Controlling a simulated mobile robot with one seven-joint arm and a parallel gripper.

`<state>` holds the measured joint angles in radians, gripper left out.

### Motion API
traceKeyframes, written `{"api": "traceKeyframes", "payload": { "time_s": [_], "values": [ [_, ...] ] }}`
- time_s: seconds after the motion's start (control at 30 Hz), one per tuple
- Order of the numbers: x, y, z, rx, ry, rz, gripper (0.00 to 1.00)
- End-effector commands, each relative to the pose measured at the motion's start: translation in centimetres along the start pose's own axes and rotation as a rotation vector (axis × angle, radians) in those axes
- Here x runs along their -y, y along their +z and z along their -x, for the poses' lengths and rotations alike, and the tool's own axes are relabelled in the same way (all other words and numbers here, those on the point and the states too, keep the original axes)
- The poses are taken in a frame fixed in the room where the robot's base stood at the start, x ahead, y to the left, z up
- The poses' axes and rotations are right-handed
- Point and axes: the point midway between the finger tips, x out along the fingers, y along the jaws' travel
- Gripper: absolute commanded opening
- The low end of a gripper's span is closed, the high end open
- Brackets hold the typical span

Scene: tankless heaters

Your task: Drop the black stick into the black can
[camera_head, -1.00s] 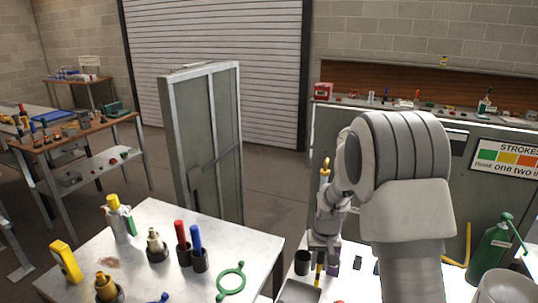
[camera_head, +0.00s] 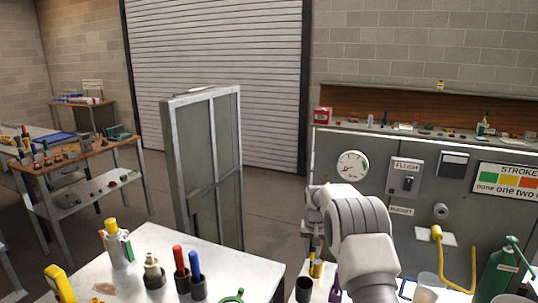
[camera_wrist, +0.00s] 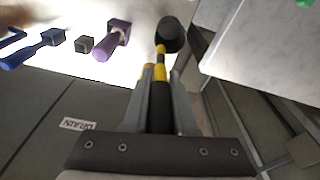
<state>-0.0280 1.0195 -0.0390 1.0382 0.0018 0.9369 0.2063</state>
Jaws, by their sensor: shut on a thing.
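The black stick (camera_wrist: 159,105) has yellow bands and lies lengthwise between the fingers of my gripper (camera_wrist: 157,90) in the wrist view. My gripper is shut on it. The stick's far end points at the black can (camera_wrist: 173,36) and overlaps its near edge in the picture; I cannot tell whether they touch. In the head view the can (camera_head: 303,290) stands on the white bench, low in the picture, just left of my arm.
A purple-handled tool (camera_wrist: 112,42), a small dark block (camera_wrist: 84,44) and a blue tool (camera_wrist: 38,46) lie beside the can. A white table (camera_head: 225,268) with red and blue markers stands at left. A green bottle (camera_head: 497,270) stands at right. A grey panel is behind.

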Motion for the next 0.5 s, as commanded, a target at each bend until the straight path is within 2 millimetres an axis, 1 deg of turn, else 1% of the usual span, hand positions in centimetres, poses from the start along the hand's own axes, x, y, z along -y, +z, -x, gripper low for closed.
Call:
{"api": "traceKeyframes", "payload": {
  "time_s": [0.4,0.5],
  "values": [
    [0.0,0.8,-4.6,0.001,0.0,0.0,0.0],
    [0.0,0.9,-5.3,0.001,0.0,0.0,0.0]
  ]
}}
